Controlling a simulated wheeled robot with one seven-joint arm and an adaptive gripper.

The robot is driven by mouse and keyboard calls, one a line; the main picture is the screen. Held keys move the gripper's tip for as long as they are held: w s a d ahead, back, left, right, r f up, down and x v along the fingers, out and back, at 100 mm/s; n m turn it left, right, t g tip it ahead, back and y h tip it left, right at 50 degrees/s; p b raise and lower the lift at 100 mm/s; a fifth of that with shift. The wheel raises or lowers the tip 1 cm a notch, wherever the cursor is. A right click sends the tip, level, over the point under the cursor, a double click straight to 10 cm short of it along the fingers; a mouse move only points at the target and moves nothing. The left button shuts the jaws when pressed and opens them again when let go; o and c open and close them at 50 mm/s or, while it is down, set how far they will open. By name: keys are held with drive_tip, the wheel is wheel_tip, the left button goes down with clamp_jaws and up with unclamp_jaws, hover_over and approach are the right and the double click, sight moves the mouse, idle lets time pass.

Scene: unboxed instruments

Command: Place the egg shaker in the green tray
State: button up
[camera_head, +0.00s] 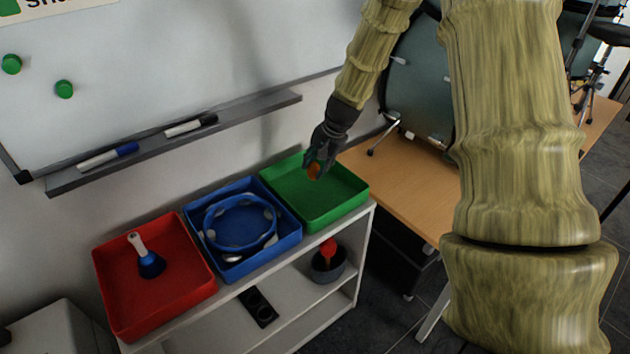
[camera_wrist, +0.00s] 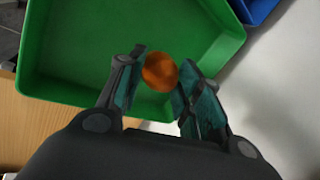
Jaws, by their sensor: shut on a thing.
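The egg shaker is a small orange rounded thing (camera_head: 314,170), held between the fingers of my gripper (camera_head: 316,158). In the wrist view the orange egg shaker (camera_wrist: 160,72) sits between the two fingertips of my gripper (camera_wrist: 158,85). My gripper is shut on it, pointing down over the green tray (camera_head: 345,198). The green tray also shows behind the egg in the wrist view (camera_wrist: 75,60), with its inside empty where I can see it. The gap between the egg and the tray floor is hard to judge.
A blue tray (camera_head: 290,238) with a blue ring-shaped instrument (camera_head: 212,215) and a red tray (camera_head: 120,300) with a blue, white-handled bell (camera_head: 150,263) stand left of the green one on a white shelf (camera_head: 362,245). A whiteboard ledge (camera_head: 240,112) runs behind. A wooden table (camera_head: 395,195) lies right.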

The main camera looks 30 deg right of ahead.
drive_tip(key=shift+x, duration=1.05)
drive_tip(key=shift+s+f, duration=0.3)
drive_tip(key=shift+f, duration=0.05)
wheel_tip(320, 180, down, 3)
drive_tip(key=shift+d+f, duration=0.1)
drive_tip(key=shift+f, duration=0.05)
drive_tip(key=o, duration=1)
drive_tip(key=v, duration=1.2)
